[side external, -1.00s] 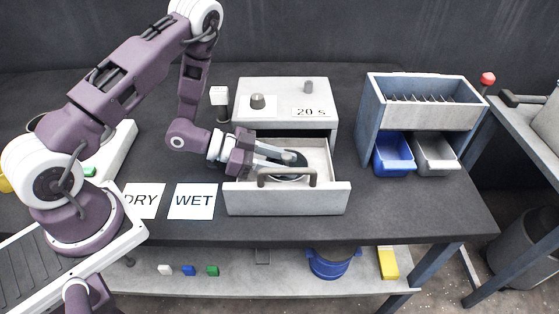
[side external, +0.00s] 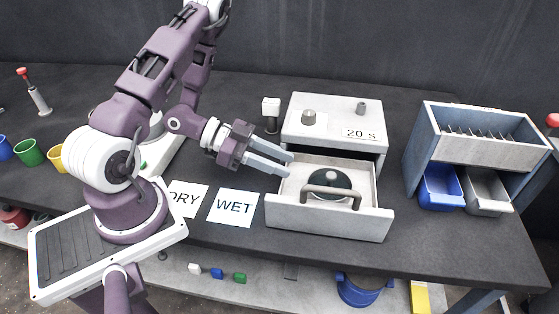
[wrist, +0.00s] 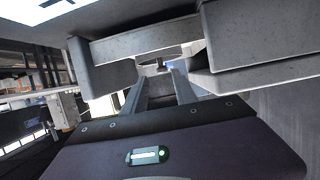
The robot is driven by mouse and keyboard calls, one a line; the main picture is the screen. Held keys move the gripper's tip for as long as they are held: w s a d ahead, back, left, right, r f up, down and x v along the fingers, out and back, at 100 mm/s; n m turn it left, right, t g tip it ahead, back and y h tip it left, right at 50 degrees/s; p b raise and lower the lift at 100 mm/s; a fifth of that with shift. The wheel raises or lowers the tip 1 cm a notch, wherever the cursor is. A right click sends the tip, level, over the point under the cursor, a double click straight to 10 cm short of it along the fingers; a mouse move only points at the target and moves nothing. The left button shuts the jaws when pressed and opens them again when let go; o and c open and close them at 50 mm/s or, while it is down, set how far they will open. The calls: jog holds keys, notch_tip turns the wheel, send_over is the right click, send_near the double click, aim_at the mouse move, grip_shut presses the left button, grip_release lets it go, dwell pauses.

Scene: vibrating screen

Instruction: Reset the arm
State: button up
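My gripper (side external: 282,166) is at the left edge of the open drawer (side external: 325,220) in the side external view. Its two grey fingers are apart, with nothing seen between them. A dark round object (side external: 329,183) with a small knob on top lies inside the drawer, to the right of my fingertips. The drawer's handle partly covers it. In the wrist view, the two fingers of my gripper (wrist: 160,80) point away from the camera with a gap between them.
The drawer belongs to a grey box (side external: 335,130) with knobs and a "20 S" label. DRY (side external: 186,199) and WET (side external: 233,208) cards lie left of the drawer. A rack (side external: 480,135) with blue (side external: 440,190) and grey (side external: 487,192) bins stands at right.

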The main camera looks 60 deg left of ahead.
jog(key=r, duration=0.1)
jog(key=r+m+y, duration=0.1)
jog(key=r+m+g, duration=0.1)
jog(key=shift+w+d+r, duration=0.2)
jog(key=shift+d+r, duration=0.15)
jog(key=shift+r, duration=0.05)
jog(key=a+r+n+y, duration=0.6)
jog(key=a+r+y, duration=0.2)
jog(key=r+y, duration=0.35)
jog(key=s+d+r+n+g+h, duration=0.1)
jog(key=s+d+r+n, duration=0.1)
jog(key=s+d, duration=0.3)
jog(key=s+d+r+n+g+h, duration=0.1)
jog(key=s+d, duration=0.4)
jog(key=s, duration=0.6)
jog(key=shift+s+d+r+n+g, duration=0.35)
jog(key=shift+r+n+g, duration=0.15)
jog(key=shift+r+n, duration=0.5)
jog(key=shift+f+h, duration=0.1)
jog(key=shift+h, duration=0.15)
